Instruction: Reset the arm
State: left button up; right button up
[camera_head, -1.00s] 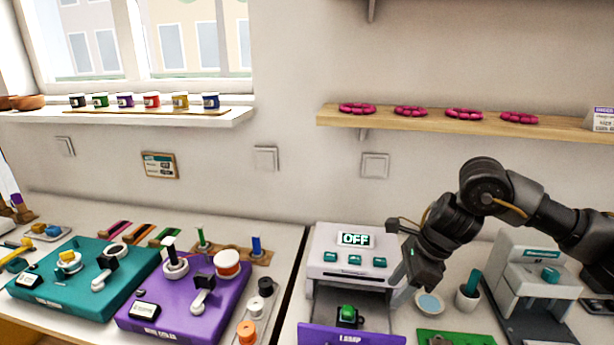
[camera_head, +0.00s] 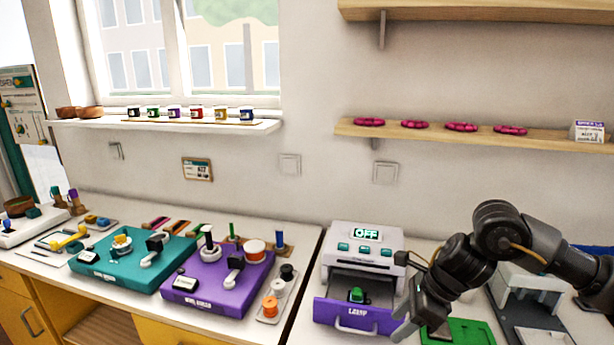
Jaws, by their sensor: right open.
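My right arm comes in from the right. Its gripper (camera_head: 407,318) points down at the right side of the white lamp machine (camera_head: 362,235), in front of the green board (camera_head: 462,335). Its jaws are open and I see nothing between them. The machine's display reads OFF, and its purple drawer (camera_head: 355,318) stands pulled out, with a small green-topped piece (camera_head: 356,295) inside. The gripper hides part of the counter and the left edge of the green board. My left gripper is not in view.
A teal board (camera_head: 120,279) and a purple board (camera_head: 205,298) stand on the left counter. A tray of spools (camera_head: 272,304) lies beside the purple one. A grey machine (camera_head: 530,290) stands behind my right arm. A wooden shelf (camera_head: 480,138) with pink rings is above.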

jog(key=s+a+f+m+t+y, duration=0.25)
jog(key=a+m, duration=0.35)
jog(key=a, duration=0.3)
jog(key=s+a+f+m+t+y, duration=0.2)
jog(key=a+f+m+y, duration=0.1)
jog(key=a+m, duration=0.4)
jog(key=s+d+f+m+t+h, duration=0.25)
jog(key=d+f+m, duration=0.2)
jog(key=m, duration=0.65)
jog(key=s+d+f+m+t+h, duration=0.1)
jog(key=s+d+f+m+h, duration=0.35)
jog(key=m, duration=0.65)
jog(key=s+d+f+m+g+h, duration=0.2)
jog(key=s+d+f+m+g, duration=0.15)
jog(key=s+d+m, duration=0.45)
jog(key=s+d+f+m+g+h, duration=0.25)
jog(key=s+d+f+m, duration=0.3)
jog(key=s, duration=0.45)
notch_tip(320, 180, down, 23)
jog(key=a+g, duration=0.1)
jog(key=s+d+f, duration=0.2)
jog(key=s+f, duration=0.6)
jog(key=s+d+f+g+p, duration=0.1)
jog(key=s+d+f, duration=0.1)
jog(key=s+f, duration=0.7)
jog(key=shift+n+y, duration=0.3)
jog(key=shift+n, duration=0.05)
